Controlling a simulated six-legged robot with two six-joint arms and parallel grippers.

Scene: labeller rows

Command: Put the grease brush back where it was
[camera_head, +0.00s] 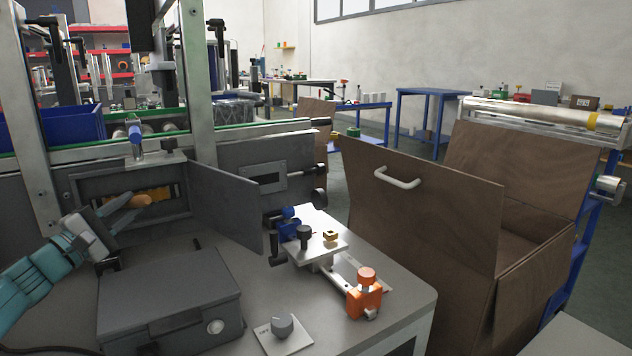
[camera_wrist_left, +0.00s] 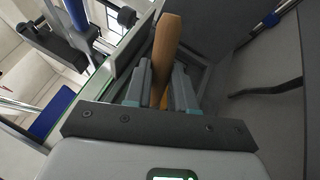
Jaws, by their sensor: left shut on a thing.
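The grease brush shows as a tan wooden handle (camera_wrist_left: 165,52) in the left wrist view, standing up between the jaws. My left gripper (camera_head: 130,203) is shut on it, at the front of an open recess (camera_head: 176,197) in the grey machine. In the head view only a short tan piece of the brush (camera_head: 141,199) shows by the fingertips. Its bristle end cannot be made out. The hinged door (camera_head: 238,208) of the recess stands open to the right. My right gripper is not in view.
A grey lidded box (camera_head: 168,295) stands on the bench below my left gripper. A white plate with a grey open clip (camera_head: 283,332) lies to its right. A metal fixture with an orange knob (camera_head: 366,290) sits near the bench edge. A brown carton (camera_head: 430,215) stands beyond.

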